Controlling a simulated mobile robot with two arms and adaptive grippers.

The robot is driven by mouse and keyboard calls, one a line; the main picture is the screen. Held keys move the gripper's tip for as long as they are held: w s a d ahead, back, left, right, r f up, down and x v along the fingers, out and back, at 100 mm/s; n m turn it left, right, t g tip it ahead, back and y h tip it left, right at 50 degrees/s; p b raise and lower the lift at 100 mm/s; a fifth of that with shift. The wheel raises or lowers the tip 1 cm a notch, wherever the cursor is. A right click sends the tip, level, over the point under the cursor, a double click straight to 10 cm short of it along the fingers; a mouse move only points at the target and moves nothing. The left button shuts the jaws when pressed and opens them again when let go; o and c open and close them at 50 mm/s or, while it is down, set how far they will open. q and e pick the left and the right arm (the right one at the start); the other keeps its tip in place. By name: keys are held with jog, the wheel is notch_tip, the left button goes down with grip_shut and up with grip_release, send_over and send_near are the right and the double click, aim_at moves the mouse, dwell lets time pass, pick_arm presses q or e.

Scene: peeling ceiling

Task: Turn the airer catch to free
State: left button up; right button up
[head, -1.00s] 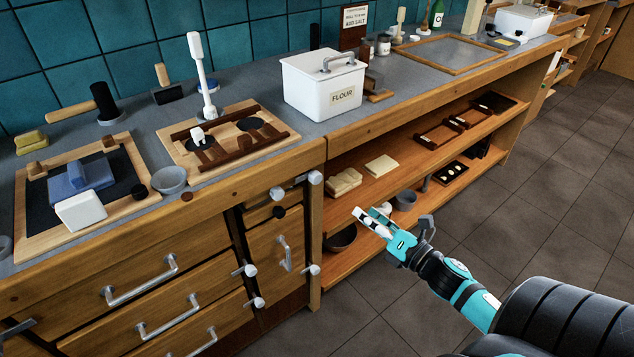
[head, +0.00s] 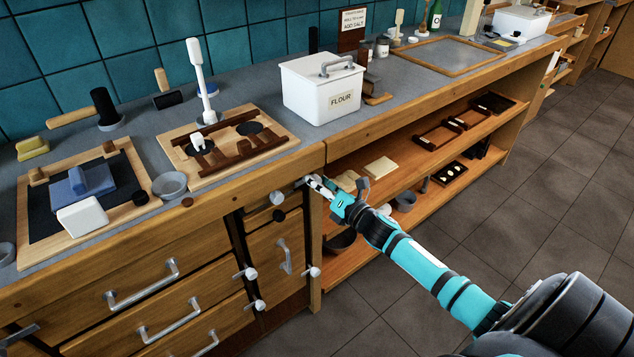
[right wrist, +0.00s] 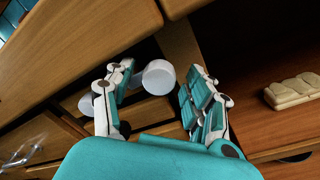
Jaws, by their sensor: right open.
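A pale catch with a round white end (right wrist: 158,77) is on the cabinet front in the right wrist view. A short bar runs from that end to a second pale end (right wrist: 86,105) at lower left. In the head view its left end (head: 277,197) shows below the counter edge, and its right end is largely hidden by my gripper. I take this to be the airer catch. My right gripper (head: 322,186) is open, and in the right wrist view (right wrist: 160,92) its fingers stand on either side of the round end. Contact cannot be told. My left gripper is not in view.
The counter edge (head: 235,184) overhangs just above the catch. More pale knobs (head: 258,305) and a grey handle (head: 284,256) sit lower on the cabinet. Open shelves (head: 400,180) with trays and a bowl (head: 340,242) lie right of it. The floor in front is clear.

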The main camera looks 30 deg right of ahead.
jog(key=shift+w, duration=0.25)
grip_shut()
